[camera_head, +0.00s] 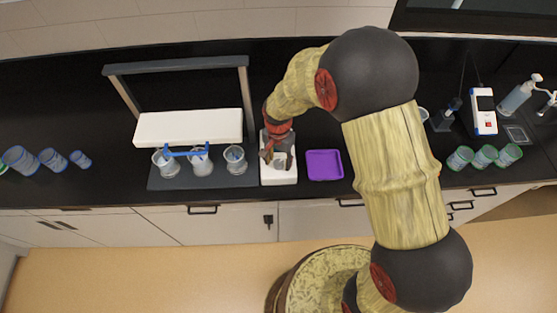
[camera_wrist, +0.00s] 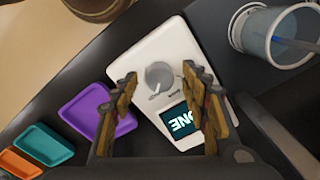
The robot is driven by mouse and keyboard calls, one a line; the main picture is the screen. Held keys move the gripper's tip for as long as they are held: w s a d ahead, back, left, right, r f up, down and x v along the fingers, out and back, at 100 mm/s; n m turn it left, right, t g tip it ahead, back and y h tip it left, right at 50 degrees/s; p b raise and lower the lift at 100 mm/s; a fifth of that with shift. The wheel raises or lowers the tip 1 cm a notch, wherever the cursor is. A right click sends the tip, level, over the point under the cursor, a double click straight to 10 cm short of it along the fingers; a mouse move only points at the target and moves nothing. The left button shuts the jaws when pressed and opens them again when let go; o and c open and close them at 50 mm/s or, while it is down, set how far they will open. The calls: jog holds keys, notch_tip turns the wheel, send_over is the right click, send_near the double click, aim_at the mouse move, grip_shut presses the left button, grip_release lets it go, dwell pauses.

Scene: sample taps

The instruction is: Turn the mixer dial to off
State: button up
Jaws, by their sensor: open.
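The mixer is a white box (camera_head: 279,180) on the dark counter, right of a row of beakers. In the wrist view the mixer's white top (camera_wrist: 178,42) bears a round grey dial (camera_wrist: 159,77) with small labels too small to read. Its dark screen (camera_wrist: 181,127) shows inverted letters that look like "ONE", partly covered by a finger. My gripper (camera_wrist: 160,82) is open, with its fingertips on either side of the dial; I cannot tell whether they touch it. In the head view my gripper (camera_head: 278,148) is over the mixer and hides its dial.
A purple tray (camera_head: 324,165) lies right of the mixer. In the wrist view, a beaker with a blue rod (camera_wrist: 275,35) is close by at upper right.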

jog(key=shift+c, duration=0.4)
jog(key=c, duration=1.1)
jog(key=n, duration=0.9)
jog(key=shift+n, duration=0.4)
jog(key=n, duration=0.5)
jog(key=shift+b, duration=0.3)
jog(key=shift+n, duration=2.5)
